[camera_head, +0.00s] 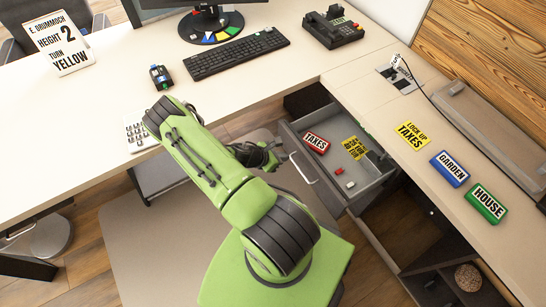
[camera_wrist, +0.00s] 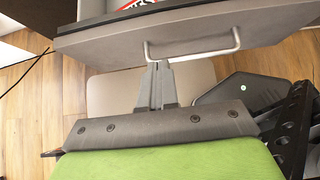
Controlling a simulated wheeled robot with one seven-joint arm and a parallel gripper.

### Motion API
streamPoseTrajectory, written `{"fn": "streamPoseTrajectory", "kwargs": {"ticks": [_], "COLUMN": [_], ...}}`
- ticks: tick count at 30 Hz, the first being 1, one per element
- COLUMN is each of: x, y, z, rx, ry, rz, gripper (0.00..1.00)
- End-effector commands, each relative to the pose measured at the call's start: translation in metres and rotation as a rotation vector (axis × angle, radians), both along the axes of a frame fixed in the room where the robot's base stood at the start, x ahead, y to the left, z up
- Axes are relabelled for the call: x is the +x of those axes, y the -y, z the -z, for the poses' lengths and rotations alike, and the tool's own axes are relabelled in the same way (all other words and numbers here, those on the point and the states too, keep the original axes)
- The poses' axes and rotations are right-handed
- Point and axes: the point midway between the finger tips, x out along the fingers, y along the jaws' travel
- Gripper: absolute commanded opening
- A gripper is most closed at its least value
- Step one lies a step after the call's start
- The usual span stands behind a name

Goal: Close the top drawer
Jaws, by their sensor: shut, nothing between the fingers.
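The top drawer (camera_head: 334,163) is pulled out from under the right-hand desk; its grey front panel (camera_wrist: 105,48) spans the top of the wrist view. A thin metal bar handle (camera_head: 303,168) is on that panel and also shows in the wrist view (camera_wrist: 200,56). My gripper (camera_head: 274,161) is just outside the drawer front. In the wrist view its fingertips (camera_wrist: 159,65) are together and empty, at the left part of the handle. I cannot tell whether they touch it. In the drawer lie a red TAXES block (camera_head: 316,143), a yellow note (camera_head: 355,148) and small items.
A dark open compartment (camera_head: 402,228) lies below the drawer. On the desk are a blue GARDEN block (camera_head: 450,169), a green HOUSE block (camera_head: 487,202), a yellow note (camera_head: 411,135), a phone (camera_head: 333,27) and a keyboard (camera_head: 237,54).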

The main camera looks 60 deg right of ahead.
Motion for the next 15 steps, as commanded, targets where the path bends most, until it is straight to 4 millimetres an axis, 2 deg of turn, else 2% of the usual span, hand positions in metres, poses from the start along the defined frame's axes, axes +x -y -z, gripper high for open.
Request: {"fn": "streamPoseTrajectory", "kwargs": {"ticks": [2, 7, 15], "x": [-0.007, -0.019, -0.024], "y": [0.012, 0.037, 0.047], "z": [0.014, 0.012, 0.011], "rx": [0.001, 0.000, 0.001], "ry": [-0.001, 0.003, 0.001], "rz": [0.004, 0.004, 0.001], "gripper": [0.00, 0.00, 0.00]}}
